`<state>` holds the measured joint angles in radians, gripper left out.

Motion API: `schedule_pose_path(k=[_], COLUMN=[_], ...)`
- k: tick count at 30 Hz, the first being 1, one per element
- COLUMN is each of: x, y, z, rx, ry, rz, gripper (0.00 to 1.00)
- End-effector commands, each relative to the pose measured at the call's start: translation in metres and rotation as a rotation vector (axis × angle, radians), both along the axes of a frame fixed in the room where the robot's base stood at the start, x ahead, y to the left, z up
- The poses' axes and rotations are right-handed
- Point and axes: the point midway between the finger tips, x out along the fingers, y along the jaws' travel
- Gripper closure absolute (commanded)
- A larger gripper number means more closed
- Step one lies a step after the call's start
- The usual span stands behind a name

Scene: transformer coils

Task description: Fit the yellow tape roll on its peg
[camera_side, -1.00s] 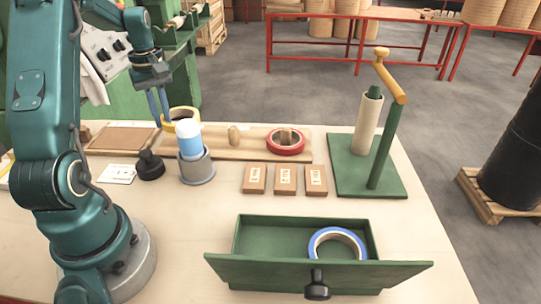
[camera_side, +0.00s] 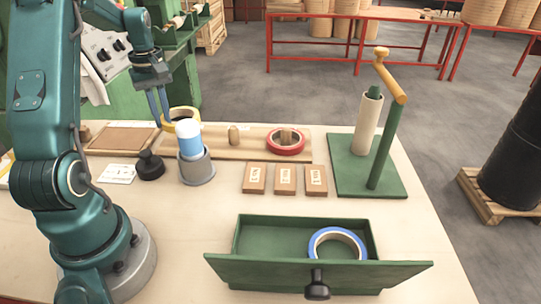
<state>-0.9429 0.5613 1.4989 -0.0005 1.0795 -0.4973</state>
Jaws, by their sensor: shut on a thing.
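The yellow tape roll (camera_side: 194,113) is at the left end of the wooden peg board (camera_side: 256,152), partly behind the white and blue bottle (camera_side: 189,141). My gripper (camera_side: 165,120) points down and is shut on the left side of the roll. The bottle hides the roll's near lower side, so I cannot tell whether it touches the board or surrounds a peg. A bare wooden peg (camera_side: 234,134) stands at the board's middle. The red tape roll (camera_side: 287,148) lies around another peg at the right.
The bottle stands in a grey holder (camera_side: 197,171), beside a black stamp (camera_side: 150,166). Three labelled blocks (camera_side: 285,179) lie in front of the board. A green stand (camera_side: 368,180) is at right. The open drawer (camera_side: 262,240) holds a blue tape roll (camera_side: 320,241).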

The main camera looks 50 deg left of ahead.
Motion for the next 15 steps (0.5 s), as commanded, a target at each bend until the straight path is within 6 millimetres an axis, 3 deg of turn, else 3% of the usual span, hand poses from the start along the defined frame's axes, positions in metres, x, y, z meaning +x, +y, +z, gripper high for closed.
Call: schedule_pose_path(k=[15], x=[0.0], y=[0.0], z=[-0.0073], rx=[0.0], ry=[0.0], rz=[0.0], gripper=[1.0])
